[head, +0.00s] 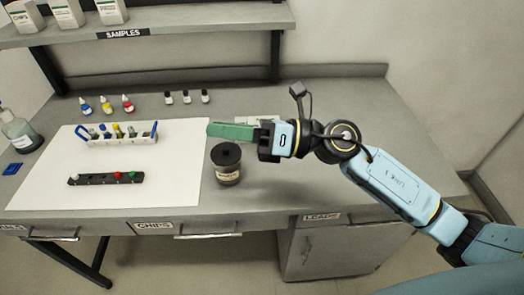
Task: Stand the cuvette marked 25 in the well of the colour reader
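My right gripper (262,138) reaches in from the right above the bench. It appears shut on a long green piece (230,131) that points left, lying nearly level; I cannot read a mark on it or be sure that it is a cuvette. A rack with blue ends (155,131) on the white mat holds several small coloured cuvettes, their numbers too small to read. A pale, low thing (262,119) shows partly behind the gripper; I cannot tell whether it is the colour reader. My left gripper is not in view.
A dark round pot (227,174) with a label stands just below the green piece. A black strip (92,180) with coloured knobs lies on the white mat (50,195). Small bottles (107,105) and dark-capped vials (187,98) stand behind. The bench's right side is clear.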

